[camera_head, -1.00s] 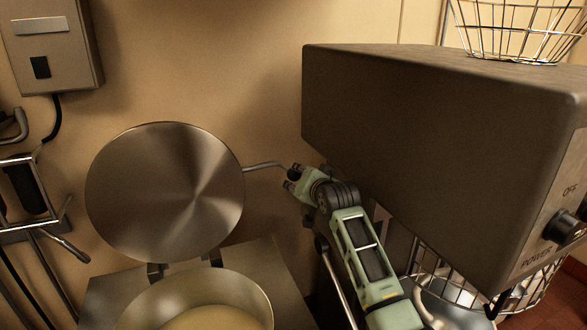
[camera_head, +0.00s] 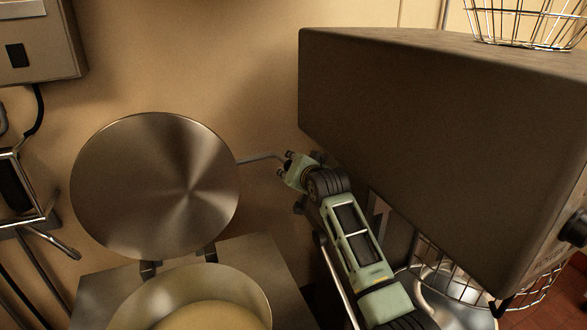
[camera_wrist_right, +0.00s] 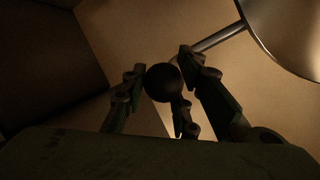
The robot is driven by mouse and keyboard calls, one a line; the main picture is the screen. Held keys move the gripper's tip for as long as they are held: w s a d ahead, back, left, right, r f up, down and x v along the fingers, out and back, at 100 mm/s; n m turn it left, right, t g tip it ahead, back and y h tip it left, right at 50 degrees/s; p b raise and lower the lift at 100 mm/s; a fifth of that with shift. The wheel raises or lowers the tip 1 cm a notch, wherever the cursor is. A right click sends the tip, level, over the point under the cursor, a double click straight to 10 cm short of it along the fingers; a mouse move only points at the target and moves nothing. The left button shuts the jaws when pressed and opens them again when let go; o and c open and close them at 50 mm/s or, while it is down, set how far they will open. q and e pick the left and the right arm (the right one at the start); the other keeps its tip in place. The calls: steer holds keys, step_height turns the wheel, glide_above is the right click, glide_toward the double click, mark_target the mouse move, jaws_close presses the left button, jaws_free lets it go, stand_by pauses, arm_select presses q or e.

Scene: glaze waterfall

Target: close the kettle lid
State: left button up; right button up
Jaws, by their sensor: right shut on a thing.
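The kettle lid (camera_head: 150,190) is a round steel disc standing open, tilted up behind the kettle (camera_head: 200,290). Its rod handle (camera_head: 258,159) sticks out to the right. My right gripper (camera_head: 284,166) is at the end of this rod, shut on the handle's dark knob. In the right wrist view the round dark knob (camera_wrist_right: 164,82) sits between the fingers, with the rod (camera_wrist_right: 215,39) leading to the lid (camera_wrist_right: 285,35) at upper right. The kettle holds a pale content, and its lower part is out of frame. My left gripper is not in view.
A large dark box (camera_head: 430,130) with a control knob stands close on the right, beside my right arm. A wire basket (camera_head: 525,22) sits on top of it. A wall box (camera_head: 38,45) with a cable hangs at upper left. The wall behind the lid is bare.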

steer(key=shift+d+f, duration=0.15)
steer(key=shift+f, duration=0.05)
jaws_close()
steer(key=shift+s+d+f, duration=0.1)
steer(key=shift+s+f, duration=0.1)
steer(key=shift+f, duration=0.2)
steer(key=shift+s+d+f+b, duration=0.1)
steer(key=shift+s+f+b, duration=0.15)
steer(key=shift+b, duration=0.25)
arm_select(q)
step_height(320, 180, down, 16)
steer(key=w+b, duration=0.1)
steer(key=b, duration=1.4)
arm_select(e)
steer(key=s+d+f+t+y, duration=0.1)
steer(key=s+d+f+t, duration=0.3)
steer(key=s+f, duration=0.5)
steer(key=shift+s+d+f+m+t+y, duration=0.25)
steer(key=shift+s+t, duration=1.15)
steer(key=shift+s, duration=1)
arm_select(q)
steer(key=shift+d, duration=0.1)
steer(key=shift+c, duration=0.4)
